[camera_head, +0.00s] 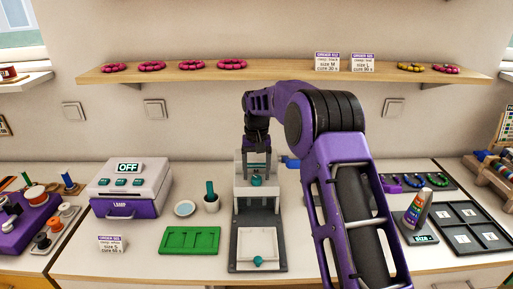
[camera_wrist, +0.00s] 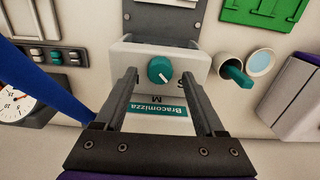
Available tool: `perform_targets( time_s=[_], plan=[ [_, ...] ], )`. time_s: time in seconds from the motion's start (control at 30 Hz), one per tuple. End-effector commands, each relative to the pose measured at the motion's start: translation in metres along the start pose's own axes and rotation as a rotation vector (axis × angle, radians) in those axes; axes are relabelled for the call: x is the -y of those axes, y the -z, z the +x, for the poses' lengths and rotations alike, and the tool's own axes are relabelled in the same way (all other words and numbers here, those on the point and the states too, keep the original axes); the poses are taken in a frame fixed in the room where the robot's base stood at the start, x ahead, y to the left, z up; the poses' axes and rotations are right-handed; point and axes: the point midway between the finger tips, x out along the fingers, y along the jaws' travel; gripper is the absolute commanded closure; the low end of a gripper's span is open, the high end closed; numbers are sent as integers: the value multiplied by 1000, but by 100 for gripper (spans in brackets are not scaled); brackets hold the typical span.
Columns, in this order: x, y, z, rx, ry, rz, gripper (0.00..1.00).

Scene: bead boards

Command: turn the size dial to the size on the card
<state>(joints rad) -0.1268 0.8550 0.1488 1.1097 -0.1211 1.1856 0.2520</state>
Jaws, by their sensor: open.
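The size dial (camera_wrist: 160,70) is a round teal knob on the front of the white Bracomizza machine (camera_wrist: 200,62). It also shows in the head view (camera_head: 256,181). Its white mark points down-right in the wrist view, seemingly between the letters M and S; a third letter is not clear. My gripper (camera_head: 257,150) is open and points down at the machine. In the wrist view its fingers stand on either side of the dial, apart from it; contact cannot be seen. A small order card (camera_head: 111,244) stands on the table at the left and seems to read size S.
Two other order cards (camera_head: 327,62) (camera_head: 363,63) stand on the shelf, reading sizes M and L. A purple lamp box (camera_head: 128,188), a green tray (camera_head: 190,240) and a cup (camera_head: 211,203) stand left of the machine. A dark sorting tray (camera_head: 437,217) lies at the right.

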Motion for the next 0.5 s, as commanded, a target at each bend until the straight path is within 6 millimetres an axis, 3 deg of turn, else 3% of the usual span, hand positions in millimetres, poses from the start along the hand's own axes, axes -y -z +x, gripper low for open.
perform_targets(
  time_s=[0.5],
  plan=[
    [0,1,-122,-5,0,0,28]
  ],
)
